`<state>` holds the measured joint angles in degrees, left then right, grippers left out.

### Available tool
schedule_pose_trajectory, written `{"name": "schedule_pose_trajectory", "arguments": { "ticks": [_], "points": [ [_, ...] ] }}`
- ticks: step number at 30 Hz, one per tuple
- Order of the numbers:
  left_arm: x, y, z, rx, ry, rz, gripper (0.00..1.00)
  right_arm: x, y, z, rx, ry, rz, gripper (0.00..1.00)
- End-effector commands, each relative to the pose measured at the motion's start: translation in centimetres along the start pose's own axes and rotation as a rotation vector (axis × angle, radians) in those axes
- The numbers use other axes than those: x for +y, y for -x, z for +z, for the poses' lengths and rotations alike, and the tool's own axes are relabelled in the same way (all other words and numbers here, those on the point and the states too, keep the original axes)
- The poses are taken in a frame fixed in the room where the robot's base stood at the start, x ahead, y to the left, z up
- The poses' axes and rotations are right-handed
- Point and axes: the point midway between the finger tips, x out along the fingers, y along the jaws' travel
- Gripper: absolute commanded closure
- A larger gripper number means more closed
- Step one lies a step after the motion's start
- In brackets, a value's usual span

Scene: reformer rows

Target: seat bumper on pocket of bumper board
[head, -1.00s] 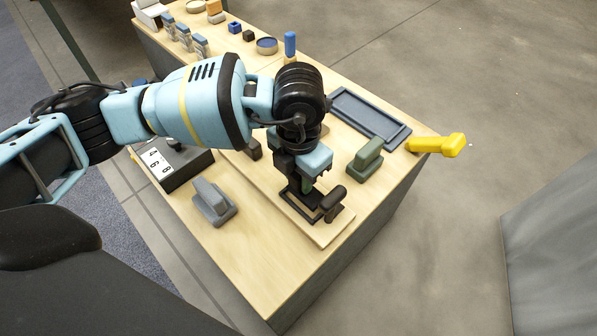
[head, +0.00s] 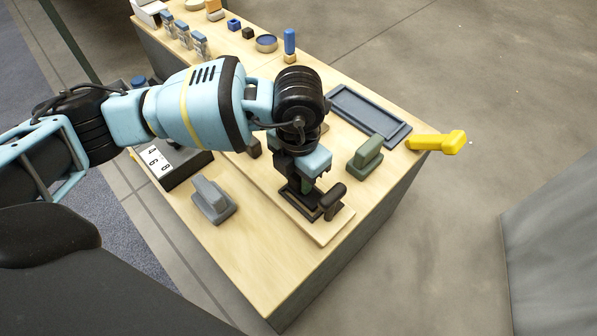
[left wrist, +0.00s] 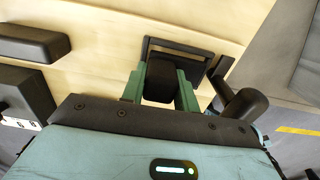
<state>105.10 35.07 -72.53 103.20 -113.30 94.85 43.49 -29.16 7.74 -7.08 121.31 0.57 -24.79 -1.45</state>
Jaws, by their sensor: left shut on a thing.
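My left gripper (left wrist: 160,88) points down with its green fingers shut on a dark bumper (left wrist: 158,78), which shows between them in the left wrist view. In the head view the left gripper (head: 306,184) is over the front part of the pale bumper board (head: 322,233), and the bumper is mostly hidden by it. The pocket (left wrist: 180,45) is a thin dark rectangular frame on the board. The bumper overlaps the frame's near part in the left wrist view. I cannot tell whether it is inside or above it. My right gripper is not in view.
A dark rounded post (head: 332,197) stands close to the pocket's right side. A green block on a base (head: 366,156), a grey one (head: 212,198), a blue-grey tray (head: 370,117) and a yellow tool (head: 437,142) surround the board. The table's front corner is clear.

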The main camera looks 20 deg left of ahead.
Motion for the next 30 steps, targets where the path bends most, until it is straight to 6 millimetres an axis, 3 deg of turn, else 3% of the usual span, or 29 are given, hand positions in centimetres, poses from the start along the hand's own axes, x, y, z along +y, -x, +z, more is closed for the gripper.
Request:
{"name": "schedule_pose_trajectory", "arguments": {
  "ticks": [17, 18, 22, 30],
  "points": [
    [0.0, -1.3, 0.0, 0.001, 0.0, -0.001, 0.93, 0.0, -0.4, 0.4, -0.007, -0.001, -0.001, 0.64],
    [0.0, -1.2, 0.0, 0.0, 0.0, -0.001, 0.65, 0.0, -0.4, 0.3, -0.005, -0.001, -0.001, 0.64],
    [0.0, -1.2, 0.0, 0.0, 0.0, -0.001, 0.48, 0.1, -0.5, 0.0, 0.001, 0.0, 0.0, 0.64],
    [0.0, -1.2, 0.0, 0.0, 0.0, 0.0, 0.45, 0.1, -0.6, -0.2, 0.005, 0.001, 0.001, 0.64]
  ]
}}
